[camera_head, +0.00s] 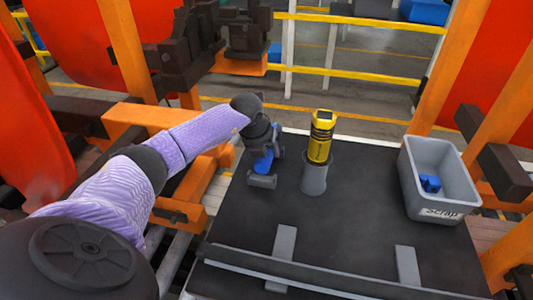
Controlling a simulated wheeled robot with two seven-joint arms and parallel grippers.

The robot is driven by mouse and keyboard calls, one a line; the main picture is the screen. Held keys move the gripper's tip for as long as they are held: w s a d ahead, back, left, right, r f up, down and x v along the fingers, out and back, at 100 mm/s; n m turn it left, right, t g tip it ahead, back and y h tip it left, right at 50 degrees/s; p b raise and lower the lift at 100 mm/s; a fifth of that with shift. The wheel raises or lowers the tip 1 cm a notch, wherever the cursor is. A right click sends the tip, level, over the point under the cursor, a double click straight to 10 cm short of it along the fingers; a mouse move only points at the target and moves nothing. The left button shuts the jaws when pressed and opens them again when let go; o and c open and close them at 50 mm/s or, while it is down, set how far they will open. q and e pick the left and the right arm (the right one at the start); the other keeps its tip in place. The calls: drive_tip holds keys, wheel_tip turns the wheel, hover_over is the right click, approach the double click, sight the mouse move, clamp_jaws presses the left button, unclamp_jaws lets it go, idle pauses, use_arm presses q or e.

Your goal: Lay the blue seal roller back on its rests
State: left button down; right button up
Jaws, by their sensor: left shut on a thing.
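My left gripper (270,167) reaches in from the left and hangs over the left back part of the dark table top (345,215). It is shut on a blue piece (264,161), which looks like the blue seal roller. The gripper hides much of it, and I cannot tell its full shape. Two grey flat strips (284,243) (407,265) lie near the table's front, by a long dark bar; I cannot tell whether they are the rests. My right gripper is not in view.
A yellow handheld device (320,137) stands in a grey holder (314,180), just right of my left gripper. A grey scrap bin (447,195) at the right holds a blue piece (430,183). The table's middle is clear. Orange frames flank both sides.

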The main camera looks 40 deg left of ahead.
use_arm(q)
drive_tip(key=shift+f, duration=0.45)
drive_tip(key=shift+c, duration=0.9)
unclamp_jaws()
drive_tip(key=shift+f, duration=0.1)
